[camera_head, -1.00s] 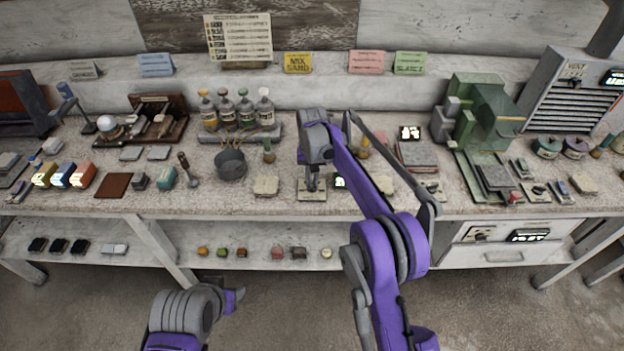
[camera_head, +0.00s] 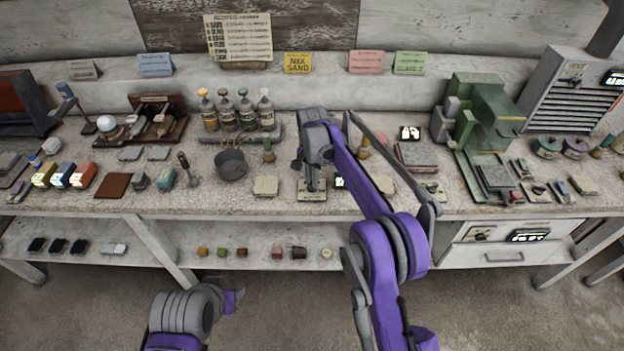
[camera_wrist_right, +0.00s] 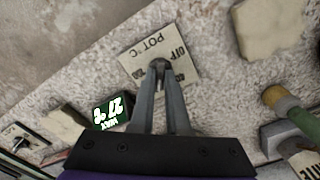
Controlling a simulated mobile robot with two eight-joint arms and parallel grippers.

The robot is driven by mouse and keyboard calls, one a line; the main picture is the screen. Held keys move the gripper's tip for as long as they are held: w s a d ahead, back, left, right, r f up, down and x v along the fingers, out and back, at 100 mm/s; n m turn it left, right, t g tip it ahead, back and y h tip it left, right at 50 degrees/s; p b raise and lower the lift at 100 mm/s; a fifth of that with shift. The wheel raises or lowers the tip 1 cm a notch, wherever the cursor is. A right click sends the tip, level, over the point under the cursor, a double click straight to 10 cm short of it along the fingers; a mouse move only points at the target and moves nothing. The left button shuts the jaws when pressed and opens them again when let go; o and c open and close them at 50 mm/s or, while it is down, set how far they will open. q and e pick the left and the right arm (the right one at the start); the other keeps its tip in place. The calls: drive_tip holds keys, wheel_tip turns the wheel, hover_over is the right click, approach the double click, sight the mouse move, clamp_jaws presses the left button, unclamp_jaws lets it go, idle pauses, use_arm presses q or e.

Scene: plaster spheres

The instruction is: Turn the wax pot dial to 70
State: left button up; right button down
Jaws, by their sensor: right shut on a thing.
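The wax pot dial plate (camera_wrist_right: 185,48) is a pale square marked "POT °C" and "OFF", with more numbers partly hidden by my fingers. It also shows at the front of the bench in the head view (camera_head: 312,197). My right gripper (camera_wrist_right: 160,66) points down over the plate and is shut on the small dial knob at its middle. The knob is mostly hidden, so its pointer setting cannot be read. A small lit display (camera_wrist_right: 109,112) beside the plate shows upside-down digits that look like 27.
A dark grey pot (camera_head: 231,165) stands left of the plate, behind a pale slab (camera_head: 265,186). Bottles (camera_head: 227,112) stand at the back. A green machine (camera_head: 478,115) is at right. The floor in front of the bench is clear.

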idle(0.4)
drive_tip(key=c, duration=0.9)
unclamp_jaws()
drive_tip(key=shift+r, duration=0.15)
wheel_tip(320, 180, up, 11)
drive_tip(key=shift+f+p, duration=0.2)
drive_tip(key=shift+p, duration=0.25)
drive_tip(key=s+d+r+n+t, duration=0.1)
drive_tip(key=s+d+r+n, duration=0.1)
drive_tip(key=s+d+r, duration=0.35)
drive_tip(key=s+d+r+n+t, duration=0.1)
drive_tip(key=s+d+r+t, duration=0.1)
drive_tip(key=s+d, duration=0.6)
drive_tip(key=s+d+f+n+t, duration=0.1)
drive_tip(key=s+f, duration=0.4)
drive_tip(key=s, duration=0.6)
drive_tip(key=s+d+f+n+t, duration=0.1)
drive_tip(key=s+d+f+n, duration=0.2)
drive_tip(key=s, duration=0.9)
wheel_tip(320, 180, down, 2)
drive_tip(key=shift+s+d+t, duration=0.2)
drive_tip(key=shift+t, duration=0.2)
